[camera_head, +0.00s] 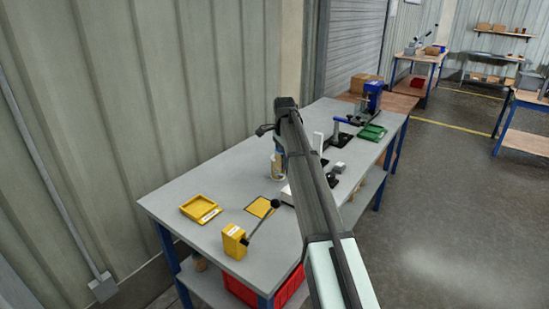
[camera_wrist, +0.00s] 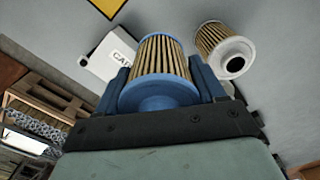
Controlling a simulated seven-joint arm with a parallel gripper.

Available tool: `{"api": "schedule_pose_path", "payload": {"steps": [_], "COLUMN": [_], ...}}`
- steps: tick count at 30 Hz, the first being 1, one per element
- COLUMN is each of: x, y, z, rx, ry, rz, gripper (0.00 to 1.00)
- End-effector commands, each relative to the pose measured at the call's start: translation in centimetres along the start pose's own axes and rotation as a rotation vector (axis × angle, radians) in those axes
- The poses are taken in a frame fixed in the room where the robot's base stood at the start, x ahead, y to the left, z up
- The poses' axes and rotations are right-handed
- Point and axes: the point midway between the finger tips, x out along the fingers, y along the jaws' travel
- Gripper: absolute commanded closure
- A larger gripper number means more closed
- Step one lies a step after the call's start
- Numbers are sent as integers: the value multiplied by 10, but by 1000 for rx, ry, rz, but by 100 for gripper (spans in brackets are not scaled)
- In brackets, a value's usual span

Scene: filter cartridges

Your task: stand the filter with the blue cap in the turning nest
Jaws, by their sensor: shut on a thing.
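The filter with the blue cap (camera_wrist: 160,95) is between the blue fingers of my gripper (camera_wrist: 163,78) in the wrist view. The gripper is shut on it, with its blue cap toward the wrist and its tan pleated body pointing away. A second filter (camera_wrist: 222,48), pleated with a pale end cap that has a dark hole, is just right of my gripper, apart from the held one. In the head view my arm hides most of the gripper area; a tan and blue cylindrical shape (camera_head: 277,165) shows beside it. I cannot make out the turning nest with certainty.
A green tray (camera_head: 372,132) and blue machine (camera_head: 372,97) stand farther back. The left-rear bench top is clear.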

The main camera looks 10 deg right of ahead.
Motion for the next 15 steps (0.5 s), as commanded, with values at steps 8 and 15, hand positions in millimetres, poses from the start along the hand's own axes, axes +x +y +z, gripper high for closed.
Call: {"api": "schedule_pose_path", "payload": {"steps": [8,15], "x": [2,4], "y": [-6,-22], "z": [-30,-51], "rx": [-101,-176], "ry": [0,0], "rz": [0,0], "gripper": [64,64]}}
